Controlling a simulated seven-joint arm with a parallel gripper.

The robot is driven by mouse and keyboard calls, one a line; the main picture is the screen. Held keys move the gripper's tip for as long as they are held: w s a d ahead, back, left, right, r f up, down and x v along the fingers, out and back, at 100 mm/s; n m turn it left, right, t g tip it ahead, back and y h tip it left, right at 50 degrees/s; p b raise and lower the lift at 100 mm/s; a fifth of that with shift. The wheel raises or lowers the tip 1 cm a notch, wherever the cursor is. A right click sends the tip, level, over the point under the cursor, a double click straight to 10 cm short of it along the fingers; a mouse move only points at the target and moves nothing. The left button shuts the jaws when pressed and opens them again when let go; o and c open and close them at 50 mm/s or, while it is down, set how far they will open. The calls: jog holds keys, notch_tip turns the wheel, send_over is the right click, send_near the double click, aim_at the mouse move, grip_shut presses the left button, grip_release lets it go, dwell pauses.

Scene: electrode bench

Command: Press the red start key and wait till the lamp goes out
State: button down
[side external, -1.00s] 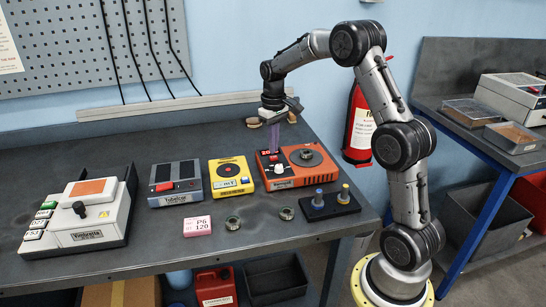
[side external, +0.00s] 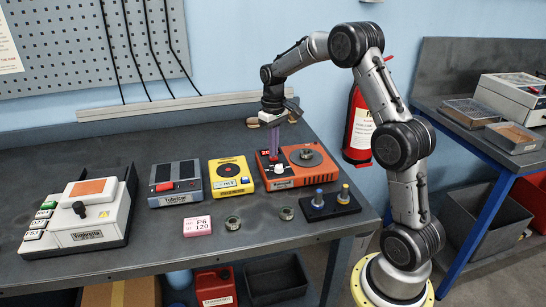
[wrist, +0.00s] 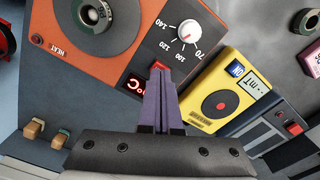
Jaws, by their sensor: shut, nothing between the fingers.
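My gripper (side external: 274,154) is shut and empty, pointing down with purple fingers, which also show in the wrist view (wrist: 159,76). I cannot tell whether they touch the key. A small round fitting (wrist: 37,38) beside the word HEAT shows no clear glow; I cannot tell whether it is the lamp.
Left of the orange unit stand a yellow unit (side external: 229,176) with a red disc, a grey unit (side external: 175,198) with a red part, and a white unit (side external: 105,218). A pink block (side external: 197,226), two dark rings and a black two-post holder (side external: 331,210) lie in front.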

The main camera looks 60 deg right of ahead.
jog(key=shift+f, duration=0.45)
jog(key=shift+r, duration=3.05)
jog(key=shift+a, duration=0.1)
